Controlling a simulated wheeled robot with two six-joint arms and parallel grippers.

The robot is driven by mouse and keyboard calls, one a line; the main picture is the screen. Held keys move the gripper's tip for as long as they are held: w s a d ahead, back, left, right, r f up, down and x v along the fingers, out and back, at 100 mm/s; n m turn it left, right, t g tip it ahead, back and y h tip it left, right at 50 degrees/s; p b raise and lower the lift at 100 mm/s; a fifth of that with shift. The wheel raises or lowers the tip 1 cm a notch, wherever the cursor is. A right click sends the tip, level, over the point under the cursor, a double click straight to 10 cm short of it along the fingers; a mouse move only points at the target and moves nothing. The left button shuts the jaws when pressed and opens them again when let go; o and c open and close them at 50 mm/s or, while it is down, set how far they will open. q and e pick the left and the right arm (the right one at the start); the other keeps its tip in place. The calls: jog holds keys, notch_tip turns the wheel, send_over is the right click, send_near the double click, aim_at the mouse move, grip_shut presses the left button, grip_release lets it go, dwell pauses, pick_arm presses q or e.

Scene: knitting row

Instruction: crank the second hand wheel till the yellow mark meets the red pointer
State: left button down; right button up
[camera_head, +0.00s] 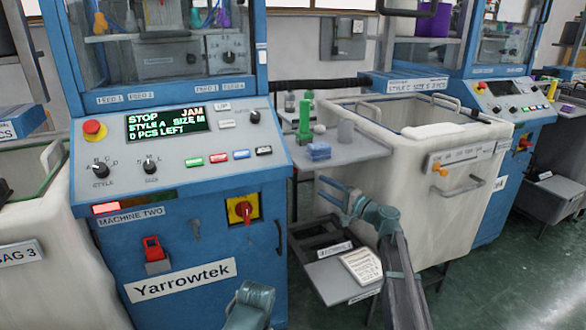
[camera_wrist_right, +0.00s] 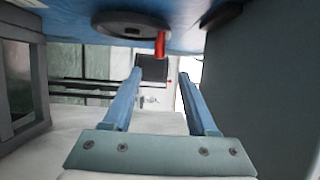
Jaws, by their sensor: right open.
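My right gripper (camera_head: 320,187) is open and empty, with two blue fingers pointing left toward the right side of machine two (camera_head: 195,245). In the right wrist view, the fingers (camera_wrist_right: 160,73) are spread. A dark round hand wheel (camera_wrist_right: 132,25) is seen nearly edge-on at the top, on a blue surface. Its red handle (camera_wrist_right: 160,44) sticks out beyond the fingertips, roughly in line with the gap between them, and apart from both. The head view does not show this wheel. I can make out neither the yellow mark nor the red pointer. My left gripper is not in view.
A white fabric bin (camera_head: 440,210) stands right of my right gripper. A grey shelf (camera_head: 350,150) holding a green spool (camera_head: 305,118) and a blue block (camera_head: 318,151) lies above it. A low tray (camera_head: 345,278) is below. Machine two's display (camera_head: 166,123) reads STOP and JAM.

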jog(key=x, duration=1.3)
jog(key=shift+w+a+p, duration=0.25)
jog(key=shift+a+p, duration=0.1)
grip_shut()
dwell(0.9)
